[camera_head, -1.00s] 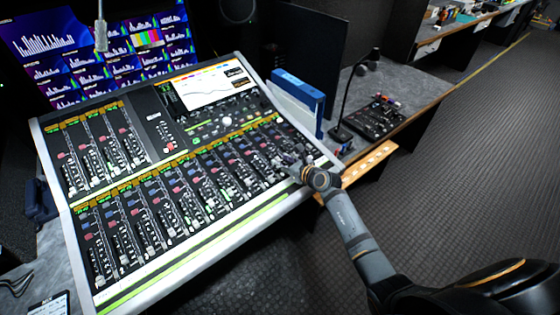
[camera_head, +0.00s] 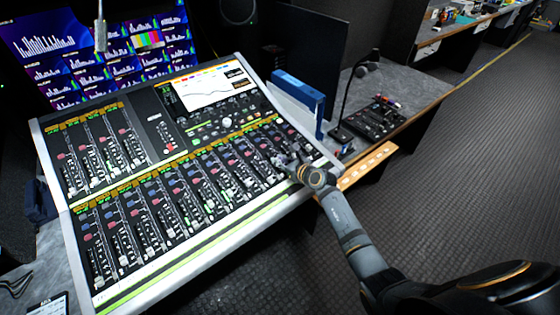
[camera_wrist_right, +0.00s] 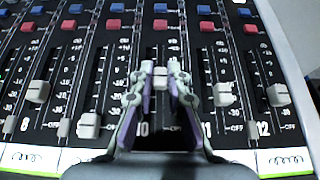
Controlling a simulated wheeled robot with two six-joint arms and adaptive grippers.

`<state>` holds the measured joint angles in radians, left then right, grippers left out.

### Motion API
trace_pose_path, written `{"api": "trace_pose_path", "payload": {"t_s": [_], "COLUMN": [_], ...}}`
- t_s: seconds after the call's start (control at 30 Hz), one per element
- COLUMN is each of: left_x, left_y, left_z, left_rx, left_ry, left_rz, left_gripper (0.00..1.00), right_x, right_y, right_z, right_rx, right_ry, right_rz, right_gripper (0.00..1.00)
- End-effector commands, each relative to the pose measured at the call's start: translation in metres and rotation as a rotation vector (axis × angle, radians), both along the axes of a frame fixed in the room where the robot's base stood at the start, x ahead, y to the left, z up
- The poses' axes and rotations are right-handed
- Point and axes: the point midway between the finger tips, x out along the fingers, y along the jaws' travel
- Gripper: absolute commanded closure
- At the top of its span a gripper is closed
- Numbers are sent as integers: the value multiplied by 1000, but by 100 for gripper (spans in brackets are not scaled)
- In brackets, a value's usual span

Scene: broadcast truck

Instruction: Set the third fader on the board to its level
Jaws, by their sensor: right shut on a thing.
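The mixing board (camera_head: 157,136) is a tilted black console with a pale frame and rows of faders. My right gripper (camera_head: 287,161) reaches in over the right end of its lower fader row. In the right wrist view, my right gripper (camera_wrist_right: 160,70) is shut on a pale fader cap (camera_wrist_right: 160,82) on the strip marked 10, third from the board's right end. The cap sits partway up its slot, partly hidden by the fingers. Neighbouring fader caps stand lower: strip 11 (camera_wrist_right: 223,94) and strip 12 (camera_wrist_right: 278,95). My left gripper is out of view.
A wooden ledge strip (camera_head: 369,166) lies beside the board's right edge. A blue binder (camera_head: 298,92), a desk microphone (camera_head: 345,110) and a small control panel (camera_head: 375,119) stand behind it. Screens (camera_head: 100,50) rise behind the board. Floor at right is clear.

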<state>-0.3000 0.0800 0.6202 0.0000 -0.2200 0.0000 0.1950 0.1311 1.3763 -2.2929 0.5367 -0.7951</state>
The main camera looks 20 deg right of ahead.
Motion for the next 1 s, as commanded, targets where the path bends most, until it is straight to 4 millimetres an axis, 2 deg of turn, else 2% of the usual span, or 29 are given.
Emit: {"api": "trace_pose_path", "payload": {"t_s": [0.5, 0.53, 0.7, 1.0], "left_x": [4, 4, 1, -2], "left_y": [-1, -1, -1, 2], "left_z": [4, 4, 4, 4], "left_rx": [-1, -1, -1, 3], "left_ry": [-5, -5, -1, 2], "left_rz": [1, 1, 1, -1], "left_gripper": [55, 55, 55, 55], "right_x": [8, 8, 8, 7], "right_y": [3, 3, 3, 2], "right_z": [2, 2, 2, 3], "right_rx": [1, 1, 0, 0], "right_ry": [0, 1, 1, 0], "right_rz": [0, 0, 0, 0], "right_gripper": [100, 84, 62, 62]}}
